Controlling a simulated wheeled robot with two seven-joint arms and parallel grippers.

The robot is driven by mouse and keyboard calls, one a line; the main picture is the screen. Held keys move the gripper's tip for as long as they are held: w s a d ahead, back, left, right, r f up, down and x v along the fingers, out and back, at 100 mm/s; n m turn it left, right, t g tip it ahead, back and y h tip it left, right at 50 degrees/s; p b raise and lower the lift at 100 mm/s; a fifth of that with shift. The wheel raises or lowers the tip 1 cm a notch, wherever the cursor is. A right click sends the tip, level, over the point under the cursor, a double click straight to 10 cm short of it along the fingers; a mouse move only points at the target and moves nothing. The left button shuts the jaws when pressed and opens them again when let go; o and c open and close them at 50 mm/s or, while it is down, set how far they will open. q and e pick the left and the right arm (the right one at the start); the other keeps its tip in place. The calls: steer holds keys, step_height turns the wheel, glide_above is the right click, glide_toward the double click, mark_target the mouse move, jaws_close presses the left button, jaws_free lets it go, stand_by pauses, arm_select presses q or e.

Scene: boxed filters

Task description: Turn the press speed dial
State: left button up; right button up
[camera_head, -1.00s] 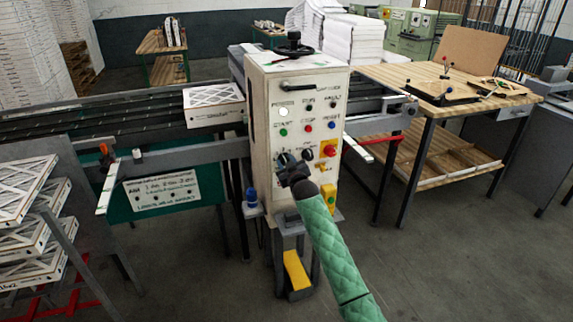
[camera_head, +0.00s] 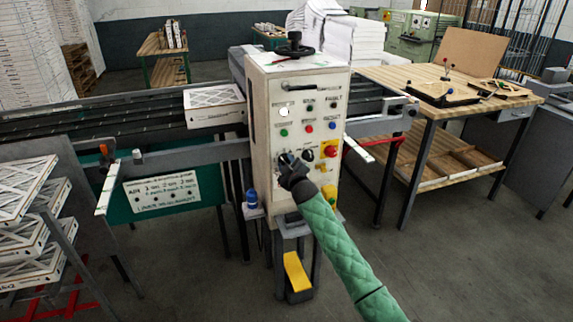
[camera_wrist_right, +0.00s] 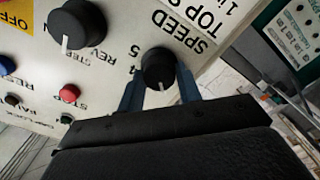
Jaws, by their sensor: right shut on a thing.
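In the head view my right gripper (camera_head: 287,163) is against the lower left of the panel and hides most of the dial. My left gripper is in neither current view.
A second black knob (camera_wrist_right: 76,28) with a white pointer sits beside the dial. A red and yellow switch (camera_head: 328,149) and several coloured buttons are also on the panel. A wooden bench (camera_head: 440,80) stands to the right.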

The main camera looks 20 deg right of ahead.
arm_select(q)
steer(key=shift+s+a+f, duration=0.15)
steer(key=shift+s+a, duration=0.05)
steer(key=shift+s, duration=0.05)
arm_select(e)
steer(key=o, duration=0.9)
arm_select(q)
steer(key=shift+f, duration=0.1)
arm_select(e)
steer(key=shift+o, duration=0.2)
arm_select(q)
step_height(320, 180, up, 8)
steer(key=w+d+b, duration=0.1)
steer(key=d+b, duration=0.1)
steer(key=shift+w+f+g+b, duration=0.2)
steer(key=shift+w+g+b, duration=0.05)
steer(key=shift+g+b, duration=0.1)
arm_select(e)
steer(key=s, duration=0.7)
steer(key=shift+s+d, duration=0.15)
steer(key=shift+s, duration=0.25)
steer(key=shift+f, duration=0.1)
